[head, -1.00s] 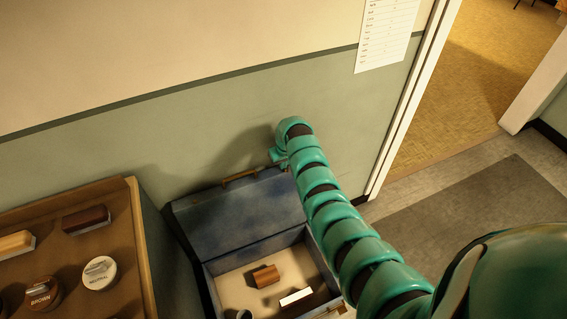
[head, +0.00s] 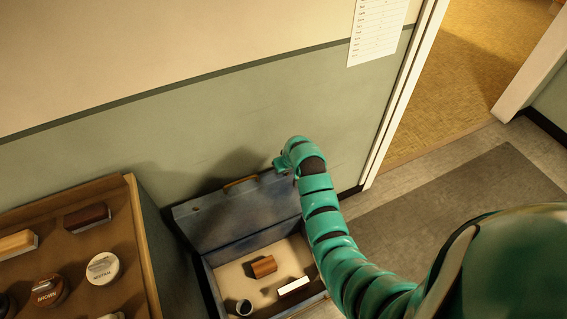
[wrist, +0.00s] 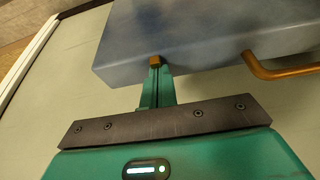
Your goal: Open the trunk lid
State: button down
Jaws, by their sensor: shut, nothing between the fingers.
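The blue trunk (head: 207,287) stands open on the floor against the wall. Its lid (head: 235,212) is raised and stands up at the wall side, with a brass-coloured handle (head: 241,182) on its far edge. My gripper (head: 281,164) is at the right end of the lid's upper edge. In the wrist view, the closed fingertips (wrist: 155,62) are at the edge of the blue lid (wrist: 200,35), with the handle (wrist: 275,70) to their right. I cannot tell whether they touch the lid. The fingers hold nothing.
Inside the trunk lie a brown wooden block (head: 263,267), a white-topped block (head: 293,286) and a small round tin (head: 244,307). A wooden tray (head: 140,235) with tins and brushes stands at left. A mat (head: 450,220) lies by the doorway at right.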

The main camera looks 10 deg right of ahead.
jog(key=s+d+t+b, duration=0.1)
jog(key=s+t, duration=0.1)
jog(key=s, duration=0.6)
jog(key=shift+d+f, duration=0.25)
jog(key=shift+r, duration=0.1)
